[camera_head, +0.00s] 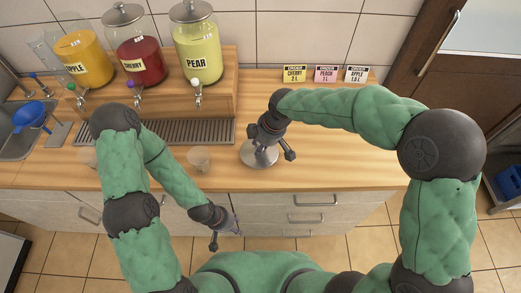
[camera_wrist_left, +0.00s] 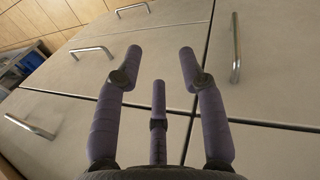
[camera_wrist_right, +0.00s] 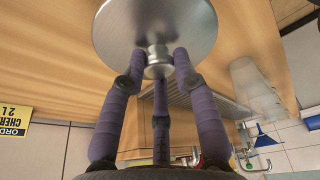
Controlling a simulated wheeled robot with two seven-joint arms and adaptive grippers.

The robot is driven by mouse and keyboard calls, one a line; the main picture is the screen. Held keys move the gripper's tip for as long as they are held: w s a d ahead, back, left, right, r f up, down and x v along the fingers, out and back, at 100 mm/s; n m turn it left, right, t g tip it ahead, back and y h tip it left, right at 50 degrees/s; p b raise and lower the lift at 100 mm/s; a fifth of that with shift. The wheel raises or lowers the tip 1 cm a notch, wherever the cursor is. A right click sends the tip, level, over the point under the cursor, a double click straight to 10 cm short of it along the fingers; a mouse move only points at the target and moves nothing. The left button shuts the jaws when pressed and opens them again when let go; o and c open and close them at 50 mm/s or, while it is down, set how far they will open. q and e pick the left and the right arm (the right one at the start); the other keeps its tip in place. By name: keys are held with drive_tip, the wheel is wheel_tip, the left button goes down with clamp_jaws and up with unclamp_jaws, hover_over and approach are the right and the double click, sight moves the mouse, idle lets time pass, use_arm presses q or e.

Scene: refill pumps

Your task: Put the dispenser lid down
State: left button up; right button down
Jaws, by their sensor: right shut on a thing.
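The dispenser lid, a round silver metal disc with a knob (camera_head: 258,156), is low over the counter in front of my right arm. My right gripper (camera_head: 270,130) is shut on its knob from above. In the right wrist view the lid (camera_wrist_right: 155,25) lies flat beyond the fingertips, the knob between the fingers (camera_wrist_right: 157,62). I cannot tell whether its underside touches the wood. My left gripper (camera_head: 227,228) is open and empty in front of the drawers; its spread fingers (camera_wrist_left: 157,72) show in the left wrist view.
The apple dispenser (camera_head: 82,62) shows no lid; the cherry dispenser (camera_head: 138,60) and pear dispenser (camera_head: 198,50) have lids. Clear cups (camera_head: 199,158) stand near the drip grille (camera_head: 175,131). Order cards (camera_head: 325,74) stand at the back. The counter right of the lid (camera_head: 345,155) is clear.

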sight(270, 156)
drive_tip(key=shift+s+f, duration=0.1)
drive_tip(key=shift+f, duration=1.2)
drive_tip(key=shift+f, duration=0.15)
drive_tip(key=c, duration=0.9)
unclamp_jaws()
drive_tip(key=shift+b, duration=0.3)
drive_tip(key=shift+c, duration=0.2)
drive_tip(key=shift+r, duration=0.3)
drive_tip(key=p+v, duration=0.2)
drive_tip(key=v, duration=0.9)
drive_tip(key=shift+d+r+p, duration=0.2)
drive_tip(key=shift+r+p, duration=0.1)
drive_tip(key=shift+p, duration=0.1)
drive_tip(key=shift+s, duration=0.1)
